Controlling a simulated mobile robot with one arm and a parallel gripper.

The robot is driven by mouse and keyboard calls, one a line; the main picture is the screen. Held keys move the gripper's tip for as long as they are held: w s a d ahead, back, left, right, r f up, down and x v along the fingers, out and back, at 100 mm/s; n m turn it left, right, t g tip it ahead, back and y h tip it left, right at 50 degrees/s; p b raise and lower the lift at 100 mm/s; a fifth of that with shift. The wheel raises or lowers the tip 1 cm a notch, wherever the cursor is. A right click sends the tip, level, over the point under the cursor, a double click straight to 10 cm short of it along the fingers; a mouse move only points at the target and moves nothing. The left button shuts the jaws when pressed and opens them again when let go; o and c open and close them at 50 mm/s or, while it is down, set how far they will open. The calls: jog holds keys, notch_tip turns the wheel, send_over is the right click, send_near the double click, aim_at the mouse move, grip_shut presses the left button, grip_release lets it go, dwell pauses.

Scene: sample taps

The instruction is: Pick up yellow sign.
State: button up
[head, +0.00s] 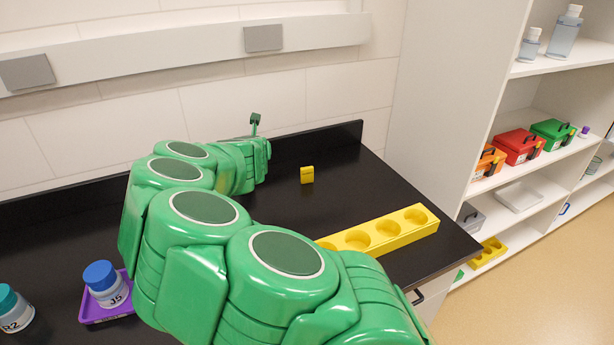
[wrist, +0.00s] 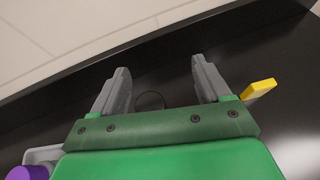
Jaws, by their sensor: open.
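The yellow sign (head: 307,174) is a small yellow block standing on the black bench top in the head view, right of my arm's end. In the wrist view the yellow sign (wrist: 259,89) shows at the right, outside and beyond my right finger, apart from it. My gripper (wrist: 160,85) has its two grey fingers spread with a gap between them and nothing held. In the head view my green arm hides most of the gripper.
A yellow rack with round holes (head: 415,217) lies on the bench at the right. A purple tray (head: 92,314) with a blue-capped jar (head: 104,284) is at the left, beside a teal-capped jar (head: 13,308). White shelves (head: 567,68) stand right of the bench.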

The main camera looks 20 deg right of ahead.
notch_tip(320, 180, up, 2)
jog(key=n+y, duration=0.1)
send_over(308, 175)
jog(key=s, duration=0.4)
jog(key=shift+t, duration=0.4)
jog(key=f, duration=1.2)
jog(key=shift+s+a, duration=0.2)
jog(key=shift+a, duration=0.15)
jog(key=shift+x, duration=1.4)
jog(key=shift+w+d+f, duration=0.15)
jog(key=shift+w+f, duration=0.75)
jog(key=shift+w, duration=0.2)
jog(key=shift+x, duration=1.15)
jog(key=c, duration=1)
jog(key=shift+r, duration=0.1)
